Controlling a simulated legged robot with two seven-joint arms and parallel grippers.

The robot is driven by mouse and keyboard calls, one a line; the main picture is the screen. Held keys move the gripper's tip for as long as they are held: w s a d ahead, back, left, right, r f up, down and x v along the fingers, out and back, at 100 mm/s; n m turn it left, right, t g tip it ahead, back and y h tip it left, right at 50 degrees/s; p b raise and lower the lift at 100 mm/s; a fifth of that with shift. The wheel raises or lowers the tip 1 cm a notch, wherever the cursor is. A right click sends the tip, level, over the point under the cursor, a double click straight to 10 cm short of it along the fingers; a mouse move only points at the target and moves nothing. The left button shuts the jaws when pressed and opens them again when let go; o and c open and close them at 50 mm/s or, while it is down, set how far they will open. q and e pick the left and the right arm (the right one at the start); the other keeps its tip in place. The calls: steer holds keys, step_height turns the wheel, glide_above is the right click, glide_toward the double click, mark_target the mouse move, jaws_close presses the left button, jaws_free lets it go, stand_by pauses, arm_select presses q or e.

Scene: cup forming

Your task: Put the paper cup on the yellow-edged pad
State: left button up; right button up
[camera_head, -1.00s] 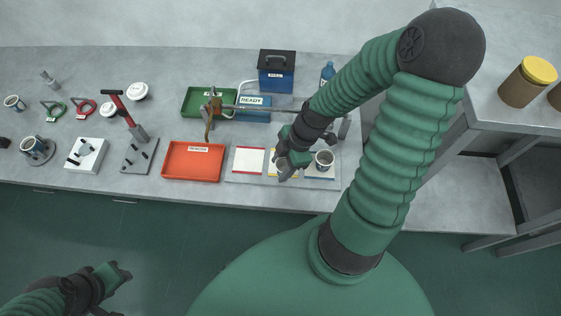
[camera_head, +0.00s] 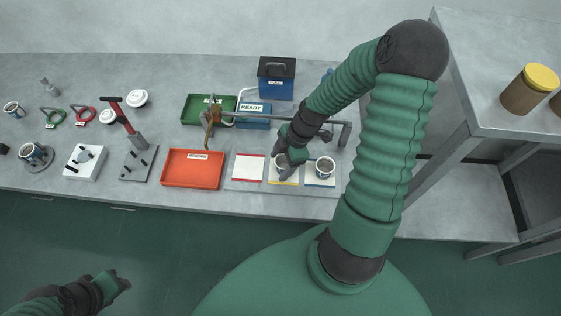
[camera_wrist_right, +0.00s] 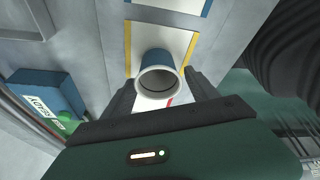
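The paper cup (camera_head: 280,161), white-rimmed with a blue band, stands on the yellow-edged pad (camera_head: 285,181) in the head view. My right gripper (camera_head: 284,170) is around it, and its fingers hide part of it. In the right wrist view the cup (camera_wrist_right: 157,77) shows its open mouth between the two fingers, with a narrow gap on each side. The yellow-edged pad (camera_wrist_right: 174,36) lies beneath it. My left gripper (camera_head: 121,281) hangs at the lower left over the floor, away from the table; its finger opening is unclear.
The red-edged pad (camera_head: 248,168) is bare. A metal bar (camera_head: 255,118) runs behind the pads, near the blue READY block (camera_head: 254,109). An orange tray (camera_head: 193,168) lies left.

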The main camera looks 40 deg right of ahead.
steer(key=p+v, duration=0.2)
steer(key=v, duration=1)
steer(key=a+r+m+h, duration=0.1)
steer(key=a+m+h, duration=0.2)
steer(key=a+m, duration=0.9)
steer(key=shift+w+a+m, duration=0.3)
steer(key=shift+w+a, duration=0.15)
steer(key=shift+a, duration=1.9)
steer(key=shift+a+r, duration=0.15)
steer(key=shift+a, duration=0.15)
steer(key=shift+d, duration=0.2)
